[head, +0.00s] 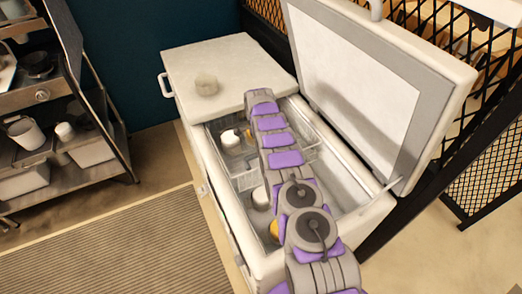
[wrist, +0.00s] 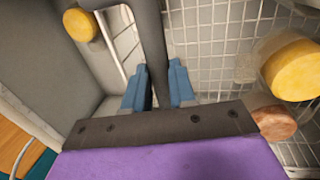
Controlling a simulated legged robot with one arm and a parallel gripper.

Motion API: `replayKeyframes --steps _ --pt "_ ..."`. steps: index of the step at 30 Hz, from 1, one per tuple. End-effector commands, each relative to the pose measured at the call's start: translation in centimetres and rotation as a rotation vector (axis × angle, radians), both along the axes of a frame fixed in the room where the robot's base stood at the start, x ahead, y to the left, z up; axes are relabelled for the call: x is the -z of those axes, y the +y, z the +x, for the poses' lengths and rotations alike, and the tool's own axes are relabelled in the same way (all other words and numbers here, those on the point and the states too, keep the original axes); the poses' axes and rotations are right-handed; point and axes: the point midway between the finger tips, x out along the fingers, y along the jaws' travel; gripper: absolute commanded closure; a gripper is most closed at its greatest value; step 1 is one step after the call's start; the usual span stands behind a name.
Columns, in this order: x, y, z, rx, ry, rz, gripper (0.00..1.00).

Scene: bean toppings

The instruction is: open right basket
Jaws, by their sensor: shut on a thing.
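The chest freezer (head: 215,170) has its right lid (head: 365,80) raised and its left lid (head: 230,62) closed. A white wire basket (head: 245,182) sits inside, and its mesh fills much of the wrist view (wrist: 215,45). My gripper (wrist: 159,78) has its blue fingers on either side of a dark grey bar (wrist: 150,38) and is shut on it. I cannot tell whether this bar is part of the basket. In the head view my purple and grey arm reaches into the freezer and hides the gripper and part of the basket.
Jars stand in the freezer; the wrist view shows a yellow-topped jar (wrist: 293,70) at right and another yellow top (wrist: 80,24) at upper left. A round pale item (head: 206,84) rests on the closed lid. A shelf rack (head: 60,110) stands at left.

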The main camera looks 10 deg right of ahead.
Motion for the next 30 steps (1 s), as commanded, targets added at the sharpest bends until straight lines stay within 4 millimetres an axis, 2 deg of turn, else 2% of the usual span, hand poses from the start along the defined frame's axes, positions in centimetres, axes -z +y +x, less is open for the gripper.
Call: replayKeyframes --steps 8,9,16,25,30 --pt "-0.1 -0.1 0.0 0.000 -0.001 0.000 1.00" --pt "-0.1 -0.1 0.0 0.000 -0.001 0.000 0.72" --pt "0.0 0.0 0.0 0.000 0.000 0.000 0.50" --pt "-0.3 0.0 0.0 -0.001 0.000 0.000 0.50" --pt "-2.1 0.1 0.1 -0.001 0.000 0.000 0.50"
